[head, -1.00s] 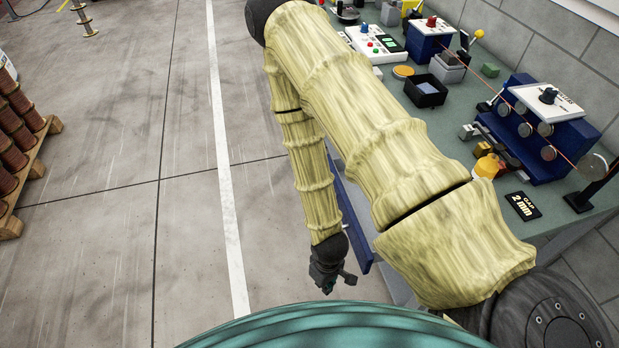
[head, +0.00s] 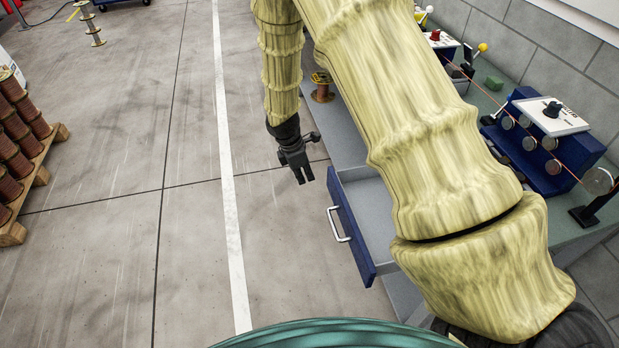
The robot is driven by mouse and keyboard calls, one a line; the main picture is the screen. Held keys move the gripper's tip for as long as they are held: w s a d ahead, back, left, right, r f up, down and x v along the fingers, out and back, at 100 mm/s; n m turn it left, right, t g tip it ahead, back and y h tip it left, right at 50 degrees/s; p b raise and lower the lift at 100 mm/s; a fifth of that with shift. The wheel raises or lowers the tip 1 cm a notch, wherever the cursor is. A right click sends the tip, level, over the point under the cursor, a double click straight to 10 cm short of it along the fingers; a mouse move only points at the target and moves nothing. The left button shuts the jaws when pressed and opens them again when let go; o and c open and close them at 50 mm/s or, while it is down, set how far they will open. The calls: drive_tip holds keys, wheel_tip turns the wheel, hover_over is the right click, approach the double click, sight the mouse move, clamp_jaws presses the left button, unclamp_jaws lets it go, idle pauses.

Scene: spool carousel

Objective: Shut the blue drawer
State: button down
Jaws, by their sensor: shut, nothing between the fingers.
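The blue drawer (head: 350,232) stands pulled out from under the workbench, with its grey inside showing and a silver handle (head: 338,225) on its front. The part of the drawer I see inside looks empty; my arm hides its right side. My gripper (head: 304,177) points down above the floor, to the left of the drawer's far front corner in the picture. It is shut and empty, and apart from the drawer and handle.
The green-topped workbench (head: 595,238) runs along the right, bearing a blue machine with rollers (head: 545,160) and a wire. A copper spool (head: 322,88) shows beyond my forearm. A pallet of spools (head: 40,180) stands at the left. The floor left of the drawer is clear.

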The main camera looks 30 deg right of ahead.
drive_tip(key=s+d+f+p, duration=0.1)
drive_tip(key=d+f+p, duration=0.3)
drive_tip(key=f, duration=0.4)
drive_tip(key=shift+s+d+f+p, duration=0.2)
drive_tip(key=shift+s+d+p, duration=0.1)
drive_tip(key=shift+d, duration=0.6)
drive_tip(key=shift+d, duration=0.2)
